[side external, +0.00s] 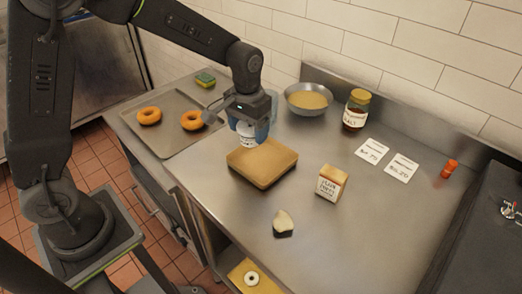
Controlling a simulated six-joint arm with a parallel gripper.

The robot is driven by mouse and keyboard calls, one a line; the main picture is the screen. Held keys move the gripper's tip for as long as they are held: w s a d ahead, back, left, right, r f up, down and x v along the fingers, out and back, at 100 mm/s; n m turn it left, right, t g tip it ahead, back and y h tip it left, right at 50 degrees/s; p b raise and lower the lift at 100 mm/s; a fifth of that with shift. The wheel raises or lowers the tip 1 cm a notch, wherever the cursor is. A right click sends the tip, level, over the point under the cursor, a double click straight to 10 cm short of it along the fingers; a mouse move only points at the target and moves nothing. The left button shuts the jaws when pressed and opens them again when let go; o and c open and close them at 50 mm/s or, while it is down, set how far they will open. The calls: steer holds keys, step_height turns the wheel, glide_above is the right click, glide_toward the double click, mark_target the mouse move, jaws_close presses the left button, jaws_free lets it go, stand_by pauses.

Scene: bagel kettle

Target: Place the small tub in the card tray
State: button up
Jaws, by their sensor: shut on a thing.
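My gripper (250,120) is at the middle of the counter, pointing down. It is shut on the small white tub (246,128), which shows between and just below the fingers. The tan card tray (264,178) lies on the steel counter directly under the gripper in this view. The tub overlaps the tray's far left part in the picture. I cannot tell whether the tub's base touches the tray, and the fingers hide part of the tub.
A baking tray (160,147) with two orange rings is at left. A small carton (331,183) and a dark-and-pale item (283,224) are nearer. The right-front counter is clear.

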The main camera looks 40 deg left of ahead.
steer(key=d+f, duration=0.1)
steer(key=w+d+f, duration=0.1)
steer(key=d, duration=0.1)
steer(key=shift+d+f, duration=0.1)
steer(key=shift+f, duration=1.9)
steer(key=shift+f, duration=0.15)
steer(key=o, duration=1)
steer(key=shift+c, duration=0.2)
